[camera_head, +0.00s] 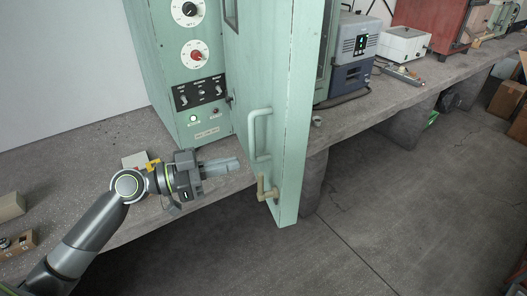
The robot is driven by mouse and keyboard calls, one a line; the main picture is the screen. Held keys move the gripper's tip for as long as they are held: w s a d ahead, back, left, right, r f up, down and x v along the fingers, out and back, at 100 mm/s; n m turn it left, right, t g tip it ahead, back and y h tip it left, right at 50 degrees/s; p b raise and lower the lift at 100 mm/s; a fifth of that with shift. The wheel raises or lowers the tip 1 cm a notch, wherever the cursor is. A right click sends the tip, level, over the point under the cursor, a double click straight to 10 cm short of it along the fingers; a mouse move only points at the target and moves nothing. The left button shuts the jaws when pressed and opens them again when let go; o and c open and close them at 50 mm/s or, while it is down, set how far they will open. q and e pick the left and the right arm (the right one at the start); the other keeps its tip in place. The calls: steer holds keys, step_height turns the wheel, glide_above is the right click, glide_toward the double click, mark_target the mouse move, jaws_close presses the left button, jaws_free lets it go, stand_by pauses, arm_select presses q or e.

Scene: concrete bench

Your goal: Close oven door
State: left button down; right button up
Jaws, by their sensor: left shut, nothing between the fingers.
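The pale green oven (180,75) stands on the concrete bench, with dials, switches and a lit green lamp on its front panel. Its door (295,130) stands open and swings out past the bench's front edge. The door carries a green bar handle (256,135) and a tan latch lever (266,190) below it. My left gripper (236,165) is shut and empty, just left of the door and in front of the panel's lower edge. It points right, toward the door; I cannot tell whether it touches. My right gripper is not in view.
The concrete bench (415,75) runs on to the right with a blue-grey device (352,50), a white box (403,43) and a red cabinet (432,20). Small boxes (12,207) lie at the far left. Open floor (420,200) lies in front, right of the door.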

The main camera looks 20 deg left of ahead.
mark_target(277, 154)
arm_select(q)
steer(key=p+x, duration=0.3)
steer(key=x, duration=0.4)
steer(key=shift+w+d+r+p, duration=0.1)
steer(key=shift+r+p, duration=0.05)
steer(key=shift+p, duration=0.2)
steer(key=shift+w+d, duration=0.35)
steer(key=shift+d, duration=0.1)
